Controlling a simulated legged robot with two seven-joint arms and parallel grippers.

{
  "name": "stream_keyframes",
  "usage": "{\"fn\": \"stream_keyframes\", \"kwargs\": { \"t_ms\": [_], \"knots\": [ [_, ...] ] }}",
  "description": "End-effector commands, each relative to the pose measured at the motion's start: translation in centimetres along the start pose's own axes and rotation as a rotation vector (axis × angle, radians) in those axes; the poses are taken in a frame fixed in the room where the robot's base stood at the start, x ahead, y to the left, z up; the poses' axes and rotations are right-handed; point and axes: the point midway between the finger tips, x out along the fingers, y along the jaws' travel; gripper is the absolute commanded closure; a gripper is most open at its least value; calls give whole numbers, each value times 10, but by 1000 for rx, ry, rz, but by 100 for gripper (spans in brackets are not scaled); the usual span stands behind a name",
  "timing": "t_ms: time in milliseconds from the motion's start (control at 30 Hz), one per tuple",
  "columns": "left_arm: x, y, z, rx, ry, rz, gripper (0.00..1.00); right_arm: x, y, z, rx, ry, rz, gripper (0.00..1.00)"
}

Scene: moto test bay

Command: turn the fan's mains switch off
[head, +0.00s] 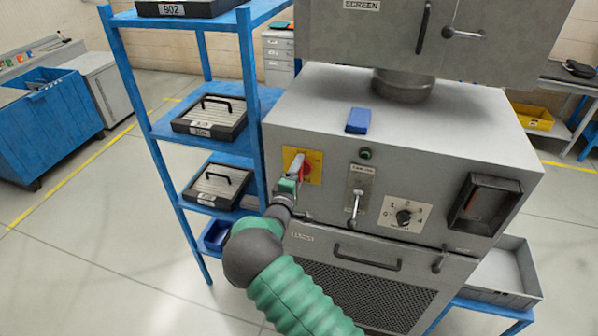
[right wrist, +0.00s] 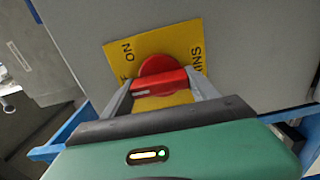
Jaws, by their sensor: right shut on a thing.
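The mains switch is a red rotary knob (head: 306,170) on a yellow plate (head: 316,158) at the left of the grey cabinet's front. My right gripper (head: 297,172) is at the switch, its arm coming up from below. In the right wrist view, the fingers are closed on either side of the red handle (right wrist: 160,83), in front of the round red base. Other lettering is partly hidden by a finger. My left gripper is not in view.
Right of the switch are a toggle lever (head: 356,206), a rotary selector (head: 404,216) and a dark rocker panel (head: 484,203). A blue block (head: 358,120) lies on the cabinet top. A blue shelf rack (head: 160,130) with trays stands close on the left.

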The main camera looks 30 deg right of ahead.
Motion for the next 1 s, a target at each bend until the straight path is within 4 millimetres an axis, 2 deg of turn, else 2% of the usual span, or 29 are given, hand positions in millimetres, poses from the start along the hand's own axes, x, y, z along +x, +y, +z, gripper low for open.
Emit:
{"fn": "stream_keyframes", "kwargs": {
  "t_ms": [567,600,767,1000],
  "knots": [
    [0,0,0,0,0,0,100,-1,-3,-3,-39,6,-5,72],
    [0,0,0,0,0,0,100,-1,-3,-3,-39,6,-5,29],
    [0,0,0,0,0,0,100,-1,-2,-2,-37,4,-4,10],
    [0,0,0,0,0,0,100,-2,-1,0,-34,2,-2,10]
  ]
}}
